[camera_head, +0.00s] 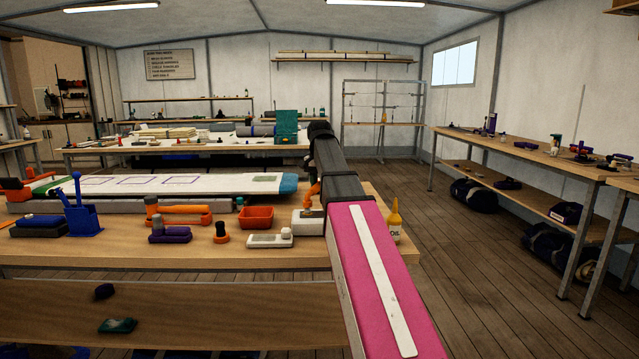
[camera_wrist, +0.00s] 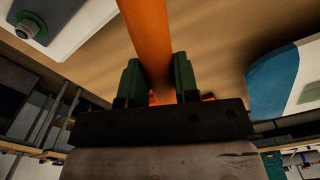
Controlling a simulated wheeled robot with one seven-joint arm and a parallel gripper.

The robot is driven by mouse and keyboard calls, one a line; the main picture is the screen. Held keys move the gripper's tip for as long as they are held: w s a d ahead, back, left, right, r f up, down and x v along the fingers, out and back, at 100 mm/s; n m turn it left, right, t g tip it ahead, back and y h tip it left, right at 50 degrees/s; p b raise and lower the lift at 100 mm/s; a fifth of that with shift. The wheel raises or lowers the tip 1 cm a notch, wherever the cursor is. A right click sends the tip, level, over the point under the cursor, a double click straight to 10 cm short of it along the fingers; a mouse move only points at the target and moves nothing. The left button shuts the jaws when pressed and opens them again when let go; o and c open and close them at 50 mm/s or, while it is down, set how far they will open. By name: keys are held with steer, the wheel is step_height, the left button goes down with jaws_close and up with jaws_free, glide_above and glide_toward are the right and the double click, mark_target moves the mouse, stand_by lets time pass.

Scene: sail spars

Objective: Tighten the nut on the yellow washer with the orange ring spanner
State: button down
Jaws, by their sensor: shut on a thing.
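My gripper (camera_wrist: 158,64) has its two green-padded fingers on either side of an orange bar (camera_wrist: 146,25), which I take to be the handle of the orange ring spanner. The bar runs up out of the top of the wrist view, so its ring end is hidden. A nut with a stud (camera_wrist: 29,28) sits on a green washer on a white block (camera_wrist: 75,22) at upper left, apart from the bar. The white block also shows in the head view (camera_head: 308,224), beside my arm, with a bit of orange (camera_head: 313,192) above it. I see no yellow washer.
The wooden bench (camera_head: 120,250) holds an orange tray (camera_head: 257,217), a grey-white device (camera_head: 270,240), a yellow bottle (camera_head: 394,222), a blue holder (camera_head: 80,208) and an orange tool (camera_head: 178,209).

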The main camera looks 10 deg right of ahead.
steer(key=shift+f, duration=0.85)
steer(key=s+d+m, duration=0.1)
steer(key=s+m, duration=0.1)
steer(key=m, duration=0.1)
steer(key=s+d+m, duration=0.2)
steer(key=s+m, duration=0.1)
steer(key=s+d+m, duration=0.1)
steer(key=s+m, duration=0.1)
steer(key=m, duration=0.1)
steer(key=shift+s+d, duration=0.15)
steer(key=shift+d, duration=0.25)
stand_by(0.3)
